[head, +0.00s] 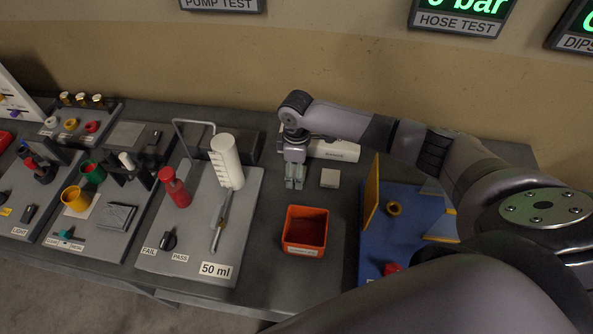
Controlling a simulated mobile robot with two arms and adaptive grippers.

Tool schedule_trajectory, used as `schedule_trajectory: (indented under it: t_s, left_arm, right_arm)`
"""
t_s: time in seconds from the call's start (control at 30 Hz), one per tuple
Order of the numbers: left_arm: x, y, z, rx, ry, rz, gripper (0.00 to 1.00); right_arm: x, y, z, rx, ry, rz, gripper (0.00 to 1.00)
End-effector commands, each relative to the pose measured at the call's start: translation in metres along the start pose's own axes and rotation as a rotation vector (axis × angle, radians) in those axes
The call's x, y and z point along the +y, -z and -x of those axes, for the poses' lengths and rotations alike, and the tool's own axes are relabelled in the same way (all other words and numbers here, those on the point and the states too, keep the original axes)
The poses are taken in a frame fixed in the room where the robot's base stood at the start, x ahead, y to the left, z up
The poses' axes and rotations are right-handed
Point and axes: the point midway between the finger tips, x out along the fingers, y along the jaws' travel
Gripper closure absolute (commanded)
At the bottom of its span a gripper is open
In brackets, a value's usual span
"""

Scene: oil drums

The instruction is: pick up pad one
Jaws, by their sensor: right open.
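A small pale square pad (330,178) lies flat on the dark bench; no number is readable on it. A long white box (338,150) with a small label lies just behind it, partly hidden by my right arm. My right gripper (294,184) points down just left of the pad, with a gap between them. It is open, with nothing seen between its fingers. Whether the fingertips touch the bench is hard to tell. My left gripper is not in view.
An orange bin (305,232) stands in front of the pad. A grey 50 ml test board (190,250) with a white cylinder (227,162) is close on the left. A blue fixture (408,215) stands on the right. Bare bench surrounds the pad.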

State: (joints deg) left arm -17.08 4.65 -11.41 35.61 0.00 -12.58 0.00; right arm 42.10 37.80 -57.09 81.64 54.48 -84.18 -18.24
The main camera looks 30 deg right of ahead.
Motion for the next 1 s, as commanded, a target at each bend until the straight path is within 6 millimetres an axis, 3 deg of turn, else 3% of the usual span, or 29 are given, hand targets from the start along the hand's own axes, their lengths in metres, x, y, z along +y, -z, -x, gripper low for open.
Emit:
schedule_trajectory:
  t_s: [0.23, 0.8, 1.0]
  left_arm:
    - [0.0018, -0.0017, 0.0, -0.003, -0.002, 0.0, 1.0]
    - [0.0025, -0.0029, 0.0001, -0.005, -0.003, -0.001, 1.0]
    - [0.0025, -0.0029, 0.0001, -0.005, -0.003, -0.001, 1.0]
  right_arm:
    - [0.0003, 0.0003, -0.0022, 0.001, -0.001, 0.0, 0.33]
    - [0.0003, 0.0003, -0.0016, 0.001, -0.001, 0.0, 0.71]
    - [0.0003, 0.0003, -0.0015, 0.001, -0.001, 0.0, 0.72]
